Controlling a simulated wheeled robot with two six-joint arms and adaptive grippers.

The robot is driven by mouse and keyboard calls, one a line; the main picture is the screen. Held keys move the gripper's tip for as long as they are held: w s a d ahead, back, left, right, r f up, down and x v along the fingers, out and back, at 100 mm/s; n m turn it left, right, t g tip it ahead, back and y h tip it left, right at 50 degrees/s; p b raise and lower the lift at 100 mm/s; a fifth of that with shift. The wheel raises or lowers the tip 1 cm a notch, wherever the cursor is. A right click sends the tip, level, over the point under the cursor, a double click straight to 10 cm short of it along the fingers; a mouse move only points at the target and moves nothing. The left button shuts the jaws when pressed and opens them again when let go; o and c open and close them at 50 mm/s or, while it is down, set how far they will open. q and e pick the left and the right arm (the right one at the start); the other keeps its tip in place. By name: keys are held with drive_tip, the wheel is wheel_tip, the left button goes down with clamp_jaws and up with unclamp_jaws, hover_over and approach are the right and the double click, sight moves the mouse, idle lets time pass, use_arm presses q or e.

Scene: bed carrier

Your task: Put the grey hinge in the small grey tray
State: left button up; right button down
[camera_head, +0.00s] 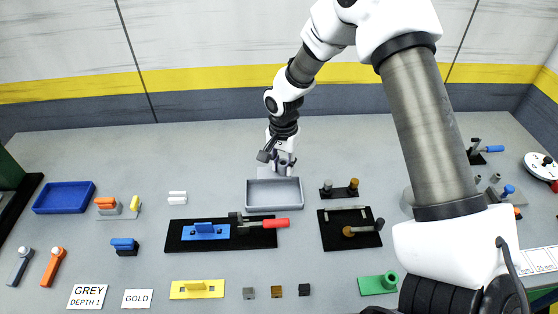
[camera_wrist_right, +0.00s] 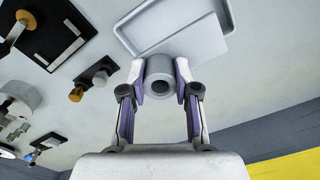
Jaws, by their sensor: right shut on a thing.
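The small grey tray (camera_head: 248,196) stands on the table in the middle of the head view. Its inside looks empty. In the right wrist view the tray (camera_wrist_right: 222,42) is at the top. My right gripper (camera_head: 280,160) is at the tray's far side in the head view. In the right wrist view, the right gripper (camera_wrist_right: 160,85) is shut on the grey hinge, whose round barrel with a dark bore (camera_wrist_right: 158,72) shows between the fingertips. The hinge overlaps the tray's edge in that view; I cannot tell whether they touch. My left gripper is not in view.
A black mat (camera_head: 178,242) with a blue part and a red-handled tool lies in front of the tray. Another black mat (camera_head: 335,240) and a dark two-knob fixture (camera_head: 340,193) are to its right. A blue tray (camera_head: 64,197) is far left. The table behind the grey tray is mostly clear.

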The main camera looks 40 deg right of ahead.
wheel_tip(320, 180, down, 7)
drive_tip(key=b, duration=0.4)
drive_tip(key=shift+w+f+b, duration=0.1)
drive_tip(key=shift+f+b, duration=0.1)
drive_tip(key=shift+b, duration=0.1)
drive_tip(key=shift+f, duration=0.65)
drive_tip(key=c, duration=0.8)
unclamp_jaws()
drive_tip(key=shift+o, duration=0.2)
wheel_tip(320, 180, up, 12)
drive_tip(key=shift+r, duration=0.1)
